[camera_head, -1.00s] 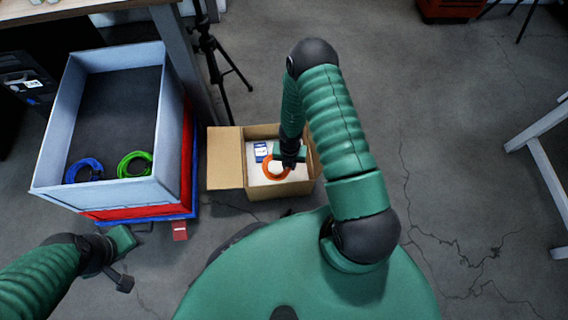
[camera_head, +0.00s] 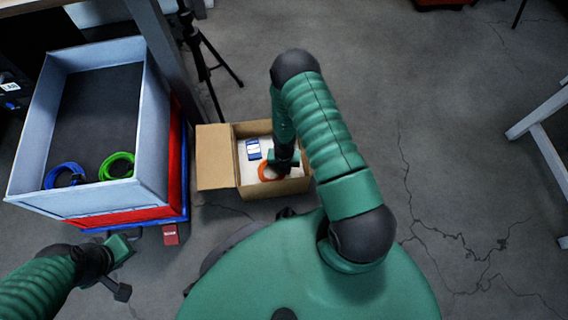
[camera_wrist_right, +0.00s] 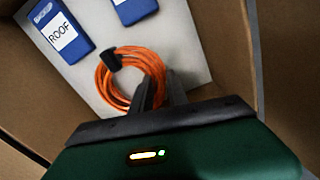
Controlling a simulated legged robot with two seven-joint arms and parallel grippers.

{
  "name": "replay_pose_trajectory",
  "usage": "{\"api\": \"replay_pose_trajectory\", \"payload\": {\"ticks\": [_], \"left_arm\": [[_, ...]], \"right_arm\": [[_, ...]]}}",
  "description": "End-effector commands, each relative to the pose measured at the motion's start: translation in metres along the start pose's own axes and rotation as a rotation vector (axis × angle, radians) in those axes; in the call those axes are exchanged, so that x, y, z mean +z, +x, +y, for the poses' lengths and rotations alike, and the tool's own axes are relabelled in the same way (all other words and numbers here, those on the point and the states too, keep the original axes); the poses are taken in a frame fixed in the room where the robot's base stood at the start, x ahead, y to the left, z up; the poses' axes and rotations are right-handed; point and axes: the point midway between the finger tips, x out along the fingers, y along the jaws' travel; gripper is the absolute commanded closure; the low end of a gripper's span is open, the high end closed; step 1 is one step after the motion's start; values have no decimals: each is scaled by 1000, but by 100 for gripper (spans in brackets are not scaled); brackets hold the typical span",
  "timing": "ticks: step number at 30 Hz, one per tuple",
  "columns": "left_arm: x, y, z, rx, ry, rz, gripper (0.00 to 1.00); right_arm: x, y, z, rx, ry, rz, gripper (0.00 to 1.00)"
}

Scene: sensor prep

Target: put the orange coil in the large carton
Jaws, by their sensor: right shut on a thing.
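The large carton (camera_head: 217,176) is an open brown cardboard box on the floor, with a flap folded out to the left. My right gripper (camera_wrist_right: 160,90) reaches down into it and is shut on the orange coil (camera_wrist_right: 113,88), a ring of cable with a black tie. In the head view the coil (camera_head: 264,172) shows inside the carton's walls, near the front. I cannot tell whether it touches the white bottom (camera_wrist_right: 178,35). My left gripper (camera_head: 124,268) hangs empty over the floor at lower left; its finger gap is unclear.
A blue labelled box (camera_wrist_right: 64,30) and a second blue box (camera_wrist_right: 133,8) lie in the carton. Left of it, a grey bin (camera_head: 100,197) on red and blue crates holds a blue coil (camera_head: 64,176) and a green coil (camera_head: 116,166). A black tripod (camera_head: 204,65) stands behind.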

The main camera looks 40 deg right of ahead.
Motion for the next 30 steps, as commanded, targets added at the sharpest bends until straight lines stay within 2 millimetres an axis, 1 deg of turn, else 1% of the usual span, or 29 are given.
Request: {"api": "replay_pose_trajectory", "payload": {"ticks": [1, 2, 6, 7, 14, 17, 20, 27, 30], "left_arm": [[0, 0, 0, 0, 0, 0, 64], [0, 0, 0, 0, 0, 0, 64], [0, 0, 0, 0, 0, 0, 64], [0, 0, 0, 0, 0, 0, 64], [0, 0, 0, 0, 0, 0, 64], [-1, -5, 0, 0, 0, 0, 64], [-4, -20, 0, 0, 0, 0, 64], [-14, -61, 0, 0, 0, 0, 64], [-18, -74, 0, 0, 0, 0, 64]], "right_arm": [[0, 0, 0, 0, 0, 0, 100], [0, 0, 0, 0, 0, 0, 79], [0, 0, 0, 0, 0, 0, 61], [0, 0, 0, 0, 0, 0, 58], [0, 0, 0, 0, 0, 0, 58], [0, -6, 0, 0, 0, 0, 58], [0, -24, 0, 0, 1, 0, 58], [0, -92, 0, 2, 3, -1, 58], [0, -114, 0, 1, 2, 0, 58]]}}
